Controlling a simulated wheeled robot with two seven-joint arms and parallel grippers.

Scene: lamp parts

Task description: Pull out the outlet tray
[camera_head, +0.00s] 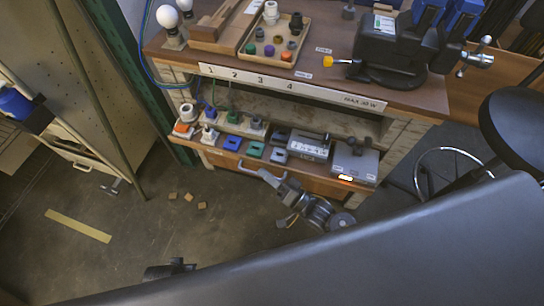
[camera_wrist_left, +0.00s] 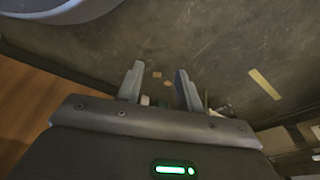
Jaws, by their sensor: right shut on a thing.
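The outlet tray (camera_head: 222,160) is the wooden lower tray of the workbench, with a silver bar handle (camera_head: 250,168) on its front. Blue, green and grey outlet parts (camera_head: 255,149) stand on it. My right gripper (camera_head: 266,174) is shut on the handle at the tray's front; its fingertips are small and partly hidden by the wrist. My left gripper (camera_wrist_left: 159,72) shows in the left wrist view with its fingers apart and nothing between them. It is over the floor, away from the tray.
The bench top (camera_head: 330,88) above carries a dark vise (camera_head: 390,50), a parts tray (camera_head: 275,35) and bulbs. Small wooden blocks (camera_head: 188,197) lie on the floor. A stool (camera_head: 515,125) stands at right and a metal cabinet (camera_head: 75,90) at left. Floor before the tray is mostly clear.

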